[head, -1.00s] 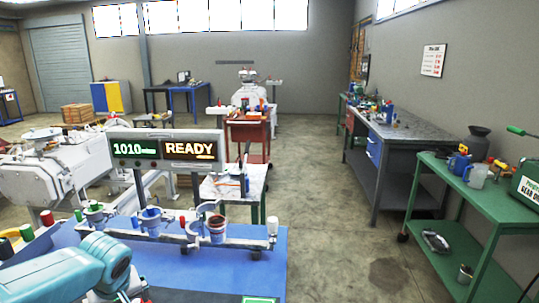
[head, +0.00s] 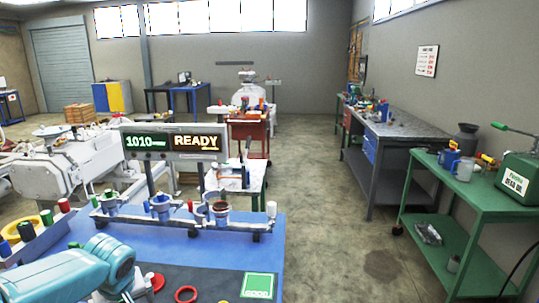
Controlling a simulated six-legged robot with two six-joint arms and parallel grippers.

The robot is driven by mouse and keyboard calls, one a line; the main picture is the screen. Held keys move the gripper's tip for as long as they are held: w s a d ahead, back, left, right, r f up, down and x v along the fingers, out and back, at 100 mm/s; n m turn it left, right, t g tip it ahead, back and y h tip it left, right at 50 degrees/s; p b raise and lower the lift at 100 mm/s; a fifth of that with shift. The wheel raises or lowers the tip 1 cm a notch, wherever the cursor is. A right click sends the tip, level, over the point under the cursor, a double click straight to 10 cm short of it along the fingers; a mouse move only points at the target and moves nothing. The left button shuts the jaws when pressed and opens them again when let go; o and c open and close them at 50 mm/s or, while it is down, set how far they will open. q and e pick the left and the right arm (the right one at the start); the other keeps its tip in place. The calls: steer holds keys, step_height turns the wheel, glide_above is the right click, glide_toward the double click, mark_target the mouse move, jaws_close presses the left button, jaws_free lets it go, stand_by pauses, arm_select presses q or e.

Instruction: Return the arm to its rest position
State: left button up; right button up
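My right arm and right gripper do not show. A display panel (head: 172,142) behind the bench rail reads 1010 and READY. The rail (head: 180,220) carries several ring holders, one with a dark-topped cup (head: 221,214) and one with a blue part (head: 161,203).
A red ring (head: 186,294) and a green card (head: 258,286) lie on the dark front mat. Coloured cylinders (head: 45,218) stand at the bench's left. A green cart (head: 470,195) stands at the right, with a grey workbench (head: 400,130) behind it. The floor (head: 330,210) between is clear.

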arm_select(q)
steer(key=s+d+f+m+g+h, duration=0.1)
steer(key=s+d+f+m+h, duration=0.2)
steer(key=d+f, duration=0.55)
steer(key=s+d+f+m+g+h, duration=0.15)
steer(key=s+d+f, duration=0.3)
steer(key=f, duration=0.75)
steer(key=s+d+f+h, duration=0.1)
steer(key=s+d+f, duration=0.2)
steer(key=s, duration=0.6)
steer(key=s+d+f+m+h, duration=0.1)
steer(key=s+d+f, duration=0.2)
steer(key=s+f, duration=0.4)
steer(key=shift+s+d+f, duration=0.25)
steer(key=shift+s, duration=0.7)
